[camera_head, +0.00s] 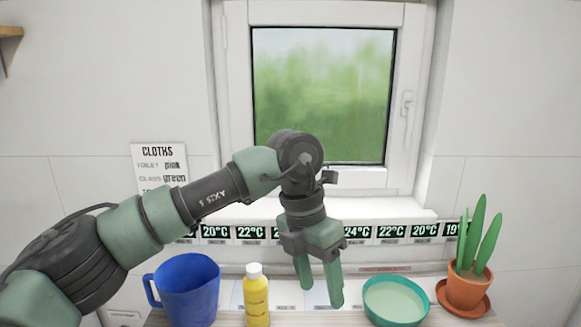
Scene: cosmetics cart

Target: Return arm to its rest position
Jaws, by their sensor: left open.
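My left arm reaches in from the left across the picture. Its gripper (321,297) points down, with its two green fingers apart and nothing between them. It hangs in front of the window sill, between the yellow bottle (257,300) and the teal bowl (396,301). My right gripper does not show.
A blue jug (188,290) stands left of the bottle. A potted plant (468,284) on an orange saucer (482,308) stands at the right. Behind are a window (322,95), its sill (400,211), a strip of temperature labels (392,232) and a cloths sign (158,167).

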